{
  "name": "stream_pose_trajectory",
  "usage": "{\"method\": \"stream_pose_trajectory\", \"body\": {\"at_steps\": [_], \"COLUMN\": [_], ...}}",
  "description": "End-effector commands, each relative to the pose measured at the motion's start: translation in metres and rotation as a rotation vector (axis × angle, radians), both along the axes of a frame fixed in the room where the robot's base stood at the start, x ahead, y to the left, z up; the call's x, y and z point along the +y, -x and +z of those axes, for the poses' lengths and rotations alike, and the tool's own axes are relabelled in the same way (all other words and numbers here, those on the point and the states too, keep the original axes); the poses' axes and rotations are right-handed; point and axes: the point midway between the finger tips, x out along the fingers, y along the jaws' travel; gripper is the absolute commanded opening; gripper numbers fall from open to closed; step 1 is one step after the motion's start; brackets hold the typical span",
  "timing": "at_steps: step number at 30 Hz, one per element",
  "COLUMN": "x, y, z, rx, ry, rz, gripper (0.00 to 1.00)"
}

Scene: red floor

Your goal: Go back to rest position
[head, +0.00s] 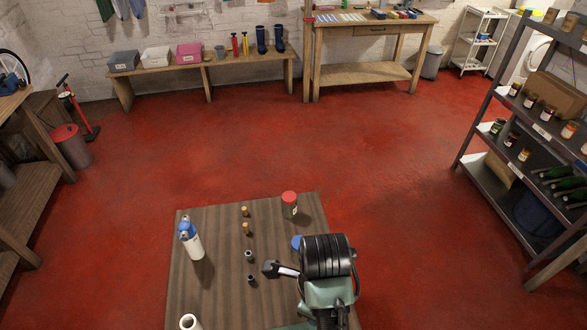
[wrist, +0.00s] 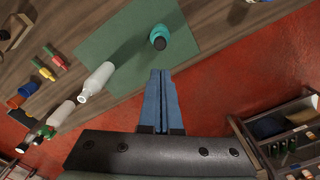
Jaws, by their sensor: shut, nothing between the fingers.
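My gripper (wrist: 161,75) shows in the wrist view as two blue-grey fingers lying close together, shut with nothing between them. Behind the fingertips in that view lies a green mat (wrist: 112,55) on a wooden surface, with a teal-topped object (wrist: 160,38) on it. The fingers appear apart from these things. In the head view my arm reaches over the near right part of a wooden table (head: 185,290). I cannot make out the fingers clearly there.
On the table are a white bottle with blue cap (head: 193,245), a red-lidded jar (head: 289,204), a blue disc partly behind my arm and several small pieces. A shelf (head: 470,165) stands right, a bench (head: 25,210) left. A pale bottle (wrist: 96,82) lies left of my fingers.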

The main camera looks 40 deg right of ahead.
Motion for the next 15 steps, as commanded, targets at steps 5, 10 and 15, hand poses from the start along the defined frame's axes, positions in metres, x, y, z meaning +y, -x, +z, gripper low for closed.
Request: {"method": "stream_pose_trajectory", "body": {"at_steps": [5, 10, 15], "x": [0.000, -0.003, -0.010], "y": [0.000, -0.016, -0.099], "z": [0.000, 0.004, 0.049], "rx": [0.000, -0.050, -0.308], "ry": [0.000, 0.038, 0.293], "rz": [0.000, 0.068, 0.471], "gripper": [0.00, 0.00, 0.00]}}
